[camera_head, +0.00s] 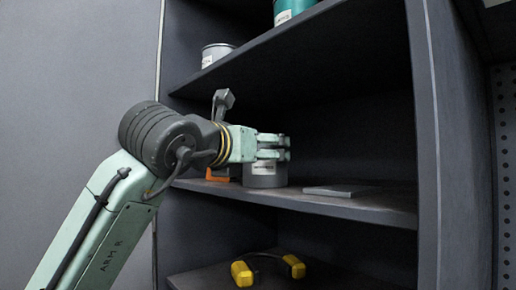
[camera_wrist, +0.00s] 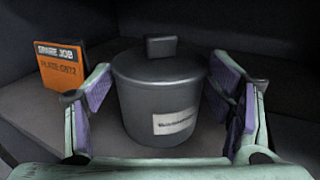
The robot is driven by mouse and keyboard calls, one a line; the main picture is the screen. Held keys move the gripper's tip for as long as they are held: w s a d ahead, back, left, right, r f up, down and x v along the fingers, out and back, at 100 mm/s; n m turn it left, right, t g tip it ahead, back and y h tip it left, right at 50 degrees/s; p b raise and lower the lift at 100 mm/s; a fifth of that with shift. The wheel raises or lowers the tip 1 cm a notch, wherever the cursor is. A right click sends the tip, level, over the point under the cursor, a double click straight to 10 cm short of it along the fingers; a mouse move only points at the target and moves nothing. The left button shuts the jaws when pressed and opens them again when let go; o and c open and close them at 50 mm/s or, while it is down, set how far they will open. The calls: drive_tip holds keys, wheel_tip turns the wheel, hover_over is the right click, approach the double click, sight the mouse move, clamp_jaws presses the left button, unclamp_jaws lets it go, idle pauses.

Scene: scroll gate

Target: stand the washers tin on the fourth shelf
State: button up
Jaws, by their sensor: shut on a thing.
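A dark grey lidded tin (camera_head: 265,175) with a pale label is at the middle visible shelf (camera_head: 340,205). The label's word is too small to read surely. In the wrist view the tin (camera_wrist: 158,95) stands upright between the purple finger pads, with a block-shaped knob on its lid. My gripper (camera_head: 272,146) reaches in from the left and is shut on this tin; the wrist view also shows my gripper (camera_wrist: 168,110). The tin's base looks level with the shelf, but I cannot tell whether it bears on it. Which shelf counts as fourth cannot be told.
An orange and black card (camera_wrist: 62,68) reading "SPARE JOB" stands left of the tin. A flat grey plate (camera_head: 337,191) lies to its right. The shelf above holds a pale tin (camera_head: 216,52) and a teal tin (camera_head: 290,10). Yellow-ended ear defenders (camera_head: 268,268) lie below.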

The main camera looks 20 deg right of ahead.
drive_tip(key=o, duration=1.2)
drive_tip(key=shift+r, duration=0.15)
